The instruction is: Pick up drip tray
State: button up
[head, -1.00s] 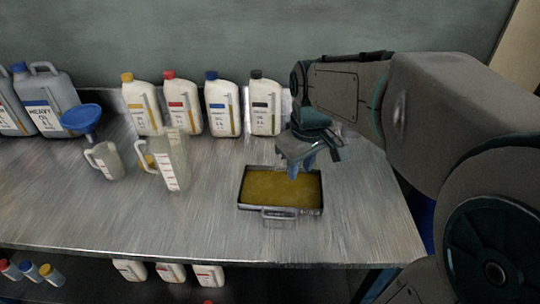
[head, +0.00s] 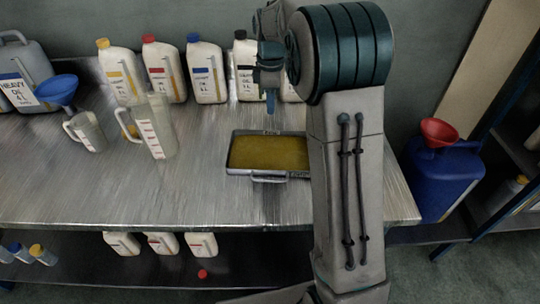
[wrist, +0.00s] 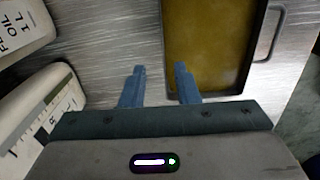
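The drip tray (head: 296,176) is a dark, shallow rectangular pan of yellow-brown oil on the metal workbench. A handle shows on its near side, and my arm hides its right end. In the wrist view the tray (wrist: 166,45) is at upper centre, its handle at right. My gripper (head: 270,112) is above the bench near the tray's far side, fingers pointing down. In the wrist view my gripper (wrist: 159,68) is open and empty, with one finger over the oil side and one over the bench side of a tray wall. Their height above it is unclear.
Several white oil bottles (head: 207,75) stand along the back wall, close to my gripper. Measuring jugs (head: 155,130) and a blue funnel (head: 56,90) are at left. A blue can (head: 445,180) with a red funnel (head: 438,132) stands right of the bench. The front bench is clear.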

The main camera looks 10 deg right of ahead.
aim_at(272, 126)
jog(key=f, duration=0.9)
jog(key=shift+s+d+b, duration=0.1)
jog(key=shift+s+b, duration=0.1)
jog(key=shift+b, duration=0.15)
grip_shut()
